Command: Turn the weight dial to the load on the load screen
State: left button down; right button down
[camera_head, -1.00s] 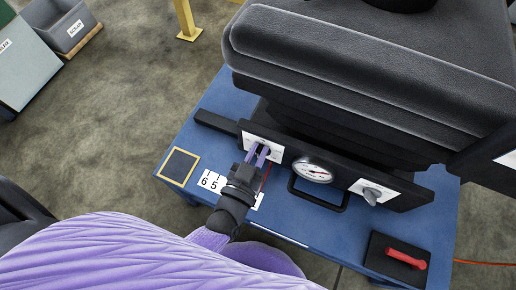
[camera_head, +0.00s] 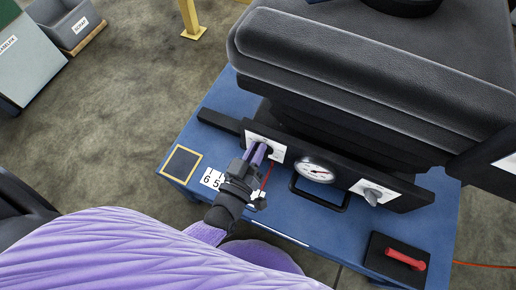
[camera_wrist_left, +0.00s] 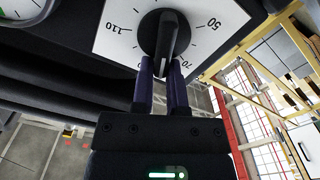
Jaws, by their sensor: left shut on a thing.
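The weight dial is a black knob (camera_wrist_left: 166,35) on a white numbered plate (camera_wrist_left: 118,30); 110, 50 and 70 can be read. The plate also shows in the head view (camera_head: 278,153), at the left of the black panel under the seat. My left gripper (camera_head: 262,149) is shut on the knob, one purple finger on each side, as the left wrist view shows. The knob's exact reading is unclear. A white panel with digits (camera_head: 212,179), 6 and 5 among them, lies on the blue top, partly hidden by my gripper; I cannot tell whether it is the load screen.
A round gauge (camera_head: 315,170) and a grey knob (camera_head: 373,195) sit right of the dial, with a black loop handle (camera_head: 318,198) below. A red lever (camera_head: 405,259) is on a black base at the front right. The padded seat (camera_head: 370,75) overhangs the panel.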

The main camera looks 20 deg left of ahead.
pick_arm(q)
jog(key=n, duration=0.4)
jog(key=shift+a+f, duration=0.35)
jog(key=shift+a, duration=0.05)
jog(key=n, duration=0.3)
jog(key=n+b, duration=0.1)
jog(key=shift+a+f, duration=0.25)
jog(key=shift+f, duration=0.1)
pick_arm(e)
jog(key=shift+s+a+f, duration=0.1)
jog(key=shift+s+f, duration=0.05)
jog(key=shift+f, duration=0.35)
pick_arm(q)
jog(key=shift+n, duration=0.4)
jog(key=c, duration=0.6)
grip_release()
jog(key=shift+c, duration=0.2)
pick_arm(e)
jog(key=shift+a, duration=0.25)
jog(key=shift+s, duration=0.15)
